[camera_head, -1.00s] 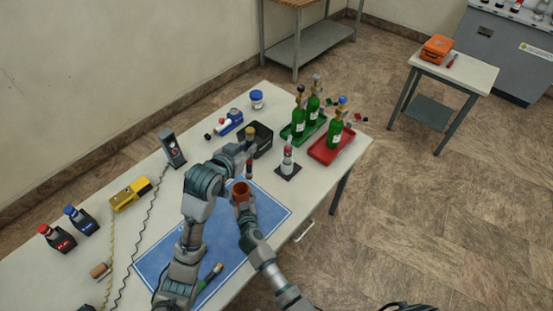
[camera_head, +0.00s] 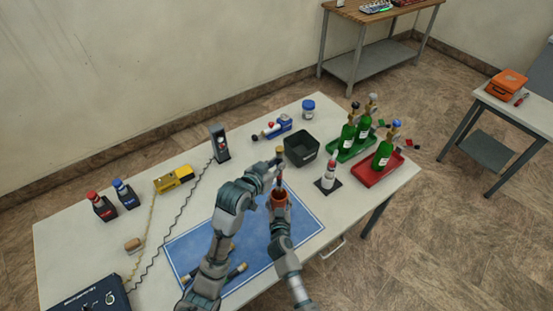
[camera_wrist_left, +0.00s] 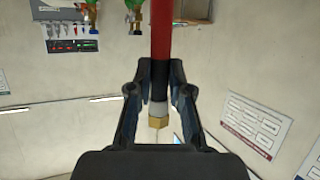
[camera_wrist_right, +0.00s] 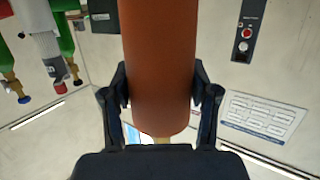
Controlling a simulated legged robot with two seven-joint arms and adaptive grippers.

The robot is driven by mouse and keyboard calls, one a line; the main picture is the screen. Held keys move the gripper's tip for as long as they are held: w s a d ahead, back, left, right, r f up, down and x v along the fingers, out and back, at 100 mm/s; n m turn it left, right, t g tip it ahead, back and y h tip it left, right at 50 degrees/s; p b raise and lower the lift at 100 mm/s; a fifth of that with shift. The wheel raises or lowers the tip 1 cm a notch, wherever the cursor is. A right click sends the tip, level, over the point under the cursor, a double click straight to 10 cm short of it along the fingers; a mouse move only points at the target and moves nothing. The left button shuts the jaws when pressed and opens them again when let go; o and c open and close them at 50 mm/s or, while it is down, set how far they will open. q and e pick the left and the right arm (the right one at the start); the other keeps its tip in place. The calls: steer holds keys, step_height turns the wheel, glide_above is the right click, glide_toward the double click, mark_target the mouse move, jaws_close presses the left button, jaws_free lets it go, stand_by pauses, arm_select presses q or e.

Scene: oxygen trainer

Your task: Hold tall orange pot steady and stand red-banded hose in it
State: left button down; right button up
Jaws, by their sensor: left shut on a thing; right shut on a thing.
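The tall orange pot (camera_head: 279,200) stands upright at the right part of the blue mat, open end up. My right gripper (camera_head: 277,211) is shut around it; the right wrist view shows the pot (camera_wrist_right: 160,65) between both fingers. My left gripper (camera_head: 277,168) is shut on the red-banded hose near its brass top end (camera_head: 279,150). The left wrist view shows the hose's red band (camera_wrist_left: 162,30), black part and brass nut between the fingers. The hose is about upright over the pot's mouth. Whether its lower end is inside the rim is hard to tell.
The blue mat (camera_head: 190,250) has dark hoses lying on it, partly behind my left arm. A black bin (camera_head: 301,149), a bottle on a dark base (camera_head: 328,178) and green and red trays with green cylinders stand close by on the right.

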arm_select(q)
steer(key=shift+f, duration=5.25)
steer(key=c, duration=1)
jaws_free()
glide_toward(278, 184)
steer(key=v, duration=0.3)
